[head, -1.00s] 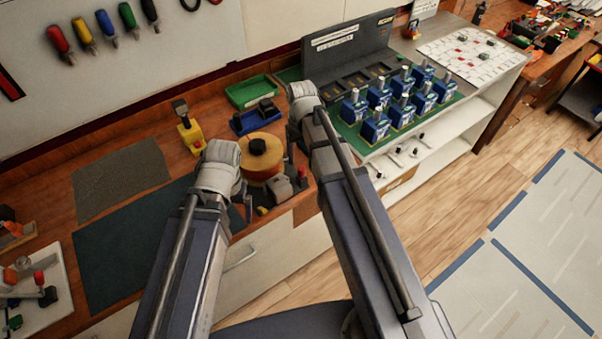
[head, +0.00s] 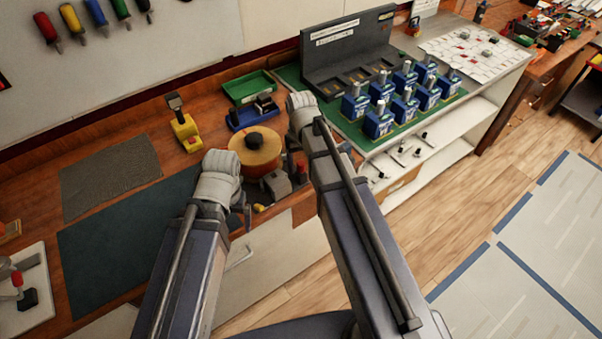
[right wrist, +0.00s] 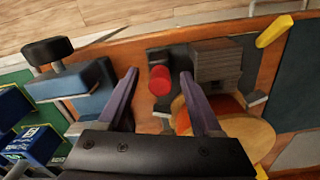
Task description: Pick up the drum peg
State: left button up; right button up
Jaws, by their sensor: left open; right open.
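A red-topped upright piece (right wrist: 160,80), which may be the drum peg, stands between the spread fingers of my right gripper (right wrist: 160,88) in the right wrist view. The fingers do not visibly touch it. It shows small and dark red in the head view (head: 301,166), beside my right arm. A round tan drum (head: 255,152) with an orange middle stands left of it, and also shows in the right wrist view (right wrist: 240,135). My left gripper (head: 246,216) is low at the bench's front edge; its fingers are small and partly hidden.
A grey block (right wrist: 217,62) stands close beside the red-topped piece. A blue box with a black handle (right wrist: 75,88) is on the other side. Blue breakers (head: 380,122) stand in rows at the right. Dark mats (head: 110,178) leave clear bench at the left.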

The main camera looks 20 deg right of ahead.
jog(key=shift+r, duration=0.1)
jog(key=shift+c, duration=0.3)
grip_shut()
